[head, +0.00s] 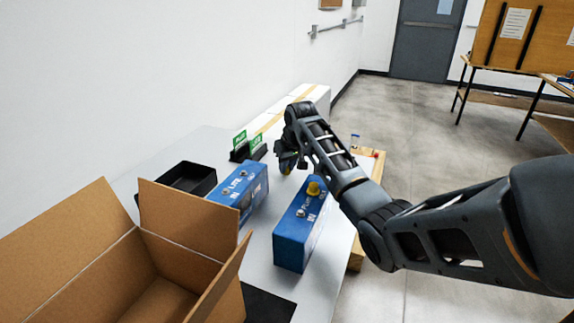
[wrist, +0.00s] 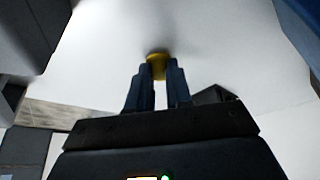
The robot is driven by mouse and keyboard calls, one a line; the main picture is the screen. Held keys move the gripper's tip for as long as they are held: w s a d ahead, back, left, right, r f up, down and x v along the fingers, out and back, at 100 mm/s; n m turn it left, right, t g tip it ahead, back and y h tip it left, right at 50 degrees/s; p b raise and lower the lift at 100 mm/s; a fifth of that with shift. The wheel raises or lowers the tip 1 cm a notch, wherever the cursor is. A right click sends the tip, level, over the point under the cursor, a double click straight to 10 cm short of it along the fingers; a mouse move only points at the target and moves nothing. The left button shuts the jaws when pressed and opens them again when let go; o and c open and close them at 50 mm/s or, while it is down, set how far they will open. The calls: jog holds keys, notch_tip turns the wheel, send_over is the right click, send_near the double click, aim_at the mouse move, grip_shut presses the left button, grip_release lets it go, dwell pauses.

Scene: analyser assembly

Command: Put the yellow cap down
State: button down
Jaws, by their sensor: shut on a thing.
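My gripper (head: 287,158) is shut on a yellow cap (wrist: 157,58) and holds it between its fingertips. The wrist view shows the closed fingers (wrist: 158,72) with the cap at their tips over a pale surface. In the head view only a sliver of the held cap (head: 286,169) shows below the dark fingers. I cannot tell whether it touches the table. Another yellow cap (head: 314,188) sits on top of the right blue analyser box (head: 292,243). A second blue analyser box (head: 246,185) stands to the left, with no yellow on it.
The white table (head: 262,245) is bare between the blue boxes. An open cardboard box (head: 95,225) stands at the front left, a black tray (head: 202,184) behind it. Black holders with green labels (head: 240,137) and white boxes (head: 318,95) are at the back. A black mat (head: 268,305) lies in front.

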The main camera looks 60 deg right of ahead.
jog(key=shift+f, duration=0.15)
jog(key=c, duration=1)
grip_release()
jog(key=shift+c, duration=0.2)
jog(key=v, duration=1.2)
